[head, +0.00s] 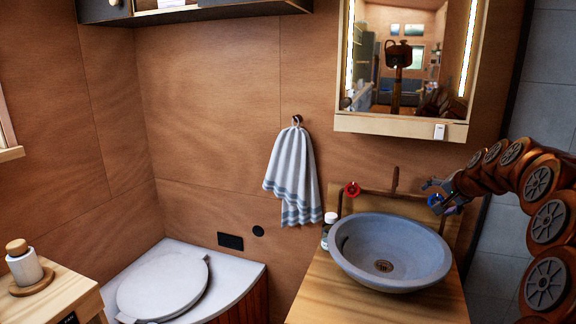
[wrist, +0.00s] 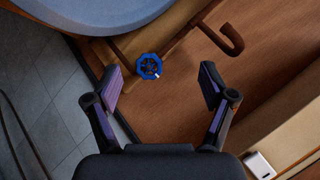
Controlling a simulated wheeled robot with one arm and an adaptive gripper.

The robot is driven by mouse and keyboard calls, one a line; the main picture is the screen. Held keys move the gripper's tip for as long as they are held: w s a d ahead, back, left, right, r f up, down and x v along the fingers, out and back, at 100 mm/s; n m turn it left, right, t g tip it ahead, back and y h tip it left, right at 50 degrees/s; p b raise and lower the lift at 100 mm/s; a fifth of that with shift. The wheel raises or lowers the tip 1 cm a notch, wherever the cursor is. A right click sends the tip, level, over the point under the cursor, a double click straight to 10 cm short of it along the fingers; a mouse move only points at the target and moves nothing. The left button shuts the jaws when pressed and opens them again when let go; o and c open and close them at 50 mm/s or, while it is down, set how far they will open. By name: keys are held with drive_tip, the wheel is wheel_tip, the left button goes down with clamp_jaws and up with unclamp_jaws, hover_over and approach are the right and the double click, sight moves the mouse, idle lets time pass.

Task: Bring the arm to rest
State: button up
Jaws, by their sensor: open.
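My gripper (head: 436,187) is at the right of the head view, at the end of my bent brown arm, held up beside the blue tap knob (head: 435,200) behind the sink. In the wrist view my gripper (wrist: 161,84) has its two fingers wide apart with nothing between them. The blue knob (wrist: 149,66) shows just beyond the fingers, nearer the left one. I cannot tell if the gripper touches it; the fingers look apart from it.
The grey basin (head: 390,250) stands on a wooden counter (head: 330,295). A red knob (head: 352,189), a spout (head: 395,180) and a small bottle (head: 329,222) are near it. A mirror cabinet (head: 402,125) hangs above.

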drive_tip(key=s+a+f+n+g+y+p, duration=0.1)
drive_tip(key=s+a+f+n+g, duration=0.15)
drive_tip(key=s+a, duration=0.85)
drive_tip(key=s+a+f+n+g+y+p, duration=0.1)
drive_tip(key=s+a+n+g, duration=0.25)
drive_tip(key=s+a, duration=0.75)
drive_tip(key=s+a+f+n+g, duration=0.1)
drive_tip(key=s+f, duration=0.1)
drive_tip(key=s, duration=0.7)
drive_tip(key=s+a+f+n+g+h+p, duration=0.1)
drive_tip(key=s+a+f+n+g, duration=0.1)
drive_tip(key=s, duration=0.7)
drive_tip(key=s+a+f+n+g+h+p, duration=0.1)
drive_tip(key=s+a+f+g, duration=0.1)
drive_tip(key=s, duration=0.7)
drive_tip(key=shift+s+f+n, duration=0.2)
drive_tip(key=shift+s+n, duration=0.1)
drive_tip(key=shift+n, duration=0.1)
